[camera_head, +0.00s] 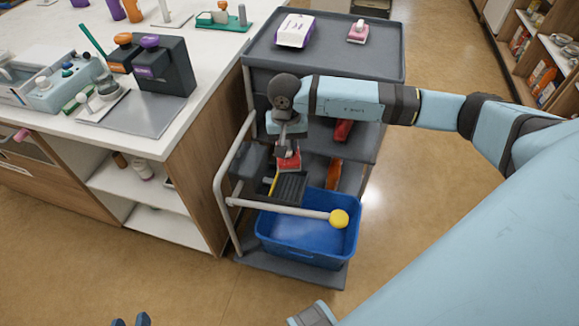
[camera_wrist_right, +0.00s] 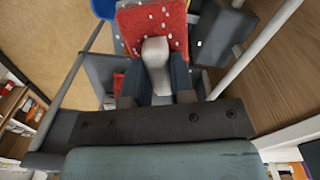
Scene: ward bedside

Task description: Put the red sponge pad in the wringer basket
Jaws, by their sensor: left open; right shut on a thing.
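In the head view my right gripper (camera_head: 288,146) holds the pad just above the dark wringer basket (camera_head: 290,188). I cannot tell whether pad and basket touch. The basket sits over the back of a blue bucket (camera_head: 310,233) on the cart. My left gripper (camera_head: 131,321) is open at the bottom edge, with only its fingertips showing.
A pale lever with a yellow knob (camera_head: 339,218) crosses in front of the basket. The grey cart (camera_head: 325,65) carries a white and purple pack (camera_head: 295,31). A red item (camera_head: 343,131) lies on its shelf. A counter (camera_head: 205,60) stands to the left.

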